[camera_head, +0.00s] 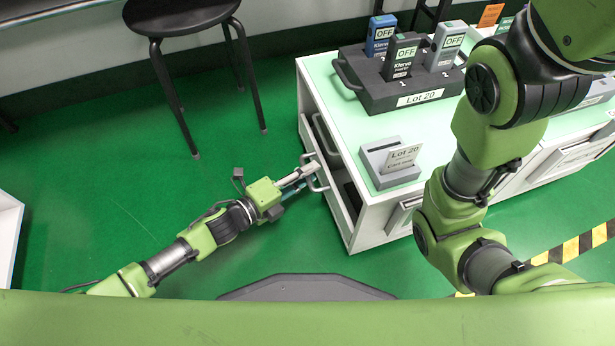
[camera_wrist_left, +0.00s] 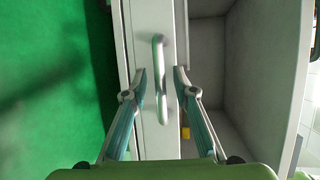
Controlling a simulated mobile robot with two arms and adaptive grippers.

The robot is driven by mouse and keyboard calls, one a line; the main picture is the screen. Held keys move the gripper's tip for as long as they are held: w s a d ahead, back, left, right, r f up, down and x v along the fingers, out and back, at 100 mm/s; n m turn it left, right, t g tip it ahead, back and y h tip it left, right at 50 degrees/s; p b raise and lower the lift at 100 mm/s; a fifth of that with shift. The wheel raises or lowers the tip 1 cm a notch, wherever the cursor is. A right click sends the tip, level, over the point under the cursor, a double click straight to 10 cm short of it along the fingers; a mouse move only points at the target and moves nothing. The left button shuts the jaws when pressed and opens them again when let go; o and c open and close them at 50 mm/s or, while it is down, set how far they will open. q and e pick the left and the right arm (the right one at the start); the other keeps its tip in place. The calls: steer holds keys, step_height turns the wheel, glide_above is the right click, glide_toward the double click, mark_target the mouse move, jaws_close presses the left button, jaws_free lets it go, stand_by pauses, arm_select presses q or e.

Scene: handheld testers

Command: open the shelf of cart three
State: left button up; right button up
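A white cart (camera_head: 345,215) with a pale green top stands right of centre in the head view; I can read no cart number. On its left side a shelf front (camera_head: 334,196) stands out from the body, and the wrist view shows the hollow shelf (camera_wrist_left: 209,60) behind this white front (camera_wrist_left: 143,25). A grey bar handle (camera_wrist_left: 160,85) is on the front. My left gripper (camera_head: 308,173) is at this handle. In the wrist view its two fingers (camera_wrist_left: 160,76) are apart on either side of the bar, with gaps showing. My right gripper is out of view.
On the cart top are a dark "Lot 20" tray (camera_head: 366,92) with several handheld testers and a grey card holder (camera_head: 385,176). A black stool (camera_head: 180,16) stands at the upper left. Green floor (camera_head: 110,150) lies free left of the cart. My right arm covers part of the cart.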

arm_select(q)
steer(key=shift+d, duration=0.1)
jaws_close()
steer(key=s+a+p, duration=0.2)
steer(key=s+a, duration=0.1)
steer(key=a, duration=0.7)
steer(key=s+a+p, duration=0.2)
steer(key=s+a, duration=0.1)
steer(key=a, duration=0.7)
steer(key=shift+s, duration=0.25)
